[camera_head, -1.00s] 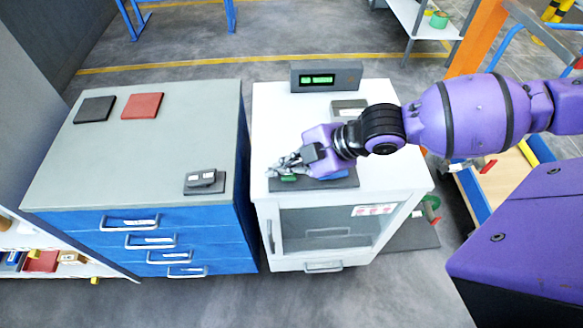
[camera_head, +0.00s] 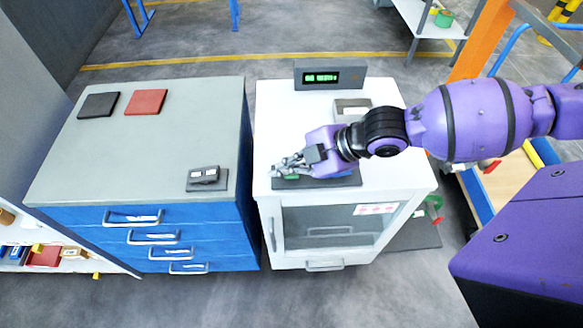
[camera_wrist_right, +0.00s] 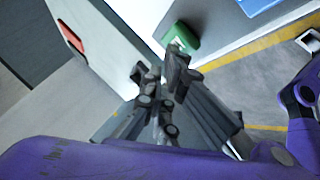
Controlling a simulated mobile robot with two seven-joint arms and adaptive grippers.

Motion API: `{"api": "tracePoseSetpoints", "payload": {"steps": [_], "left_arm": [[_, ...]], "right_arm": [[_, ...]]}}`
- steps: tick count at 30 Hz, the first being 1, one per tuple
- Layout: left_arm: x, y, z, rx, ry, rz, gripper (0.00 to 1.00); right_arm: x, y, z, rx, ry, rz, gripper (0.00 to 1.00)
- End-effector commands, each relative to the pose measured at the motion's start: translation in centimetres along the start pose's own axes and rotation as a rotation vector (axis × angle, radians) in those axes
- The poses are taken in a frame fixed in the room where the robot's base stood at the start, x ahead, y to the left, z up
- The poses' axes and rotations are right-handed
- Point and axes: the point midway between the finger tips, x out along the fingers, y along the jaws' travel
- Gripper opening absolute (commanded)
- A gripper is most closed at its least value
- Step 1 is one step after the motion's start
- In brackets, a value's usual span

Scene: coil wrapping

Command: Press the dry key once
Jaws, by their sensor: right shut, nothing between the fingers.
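A dark key panel (camera_head: 345,181) lies on the white cabinet's top, near its front edge. A green key (camera_head: 291,177) shows at its left end, right by my fingertips; it also shows in the right wrist view (camera_wrist_right: 183,40), with a small pale mark. A blue key (camera_wrist_right: 258,5) is partly in view there. I cannot read which key is the dry one. My right gripper (camera_head: 279,170) is shut and empty, its tips at or just over the green key; I cannot tell whether they touch. My left gripper is not in view.
A grey display box (camera_head: 331,75) with green characters stands at the back of the white cabinet (camera_head: 280,115). A small open tray (camera_head: 353,107) sits behind my wrist. On the grey-topped blue drawer unit (camera_head: 150,150) lie black and red pads and a small dark device (camera_head: 206,177).

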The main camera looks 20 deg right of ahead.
Motion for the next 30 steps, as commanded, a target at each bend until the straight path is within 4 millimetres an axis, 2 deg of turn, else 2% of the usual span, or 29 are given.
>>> {"api": "tracePoseSetpoints", "payload": {"steps": [8, 22, 30], "left_arm": [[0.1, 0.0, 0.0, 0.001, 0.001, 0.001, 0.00], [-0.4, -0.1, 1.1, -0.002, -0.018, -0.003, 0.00], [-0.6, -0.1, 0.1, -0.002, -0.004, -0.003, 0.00]], "right_arm": [[0.3, -0.2, 0.2, 0.001, 0.000, -0.001, 0.00], [0.4, -0.4, 0.4, 0.001, -0.001, -0.001, 0.00], [-0.1, 0.1, 0.0, -0.001, -0.002, 0.000, 0.00]]}}
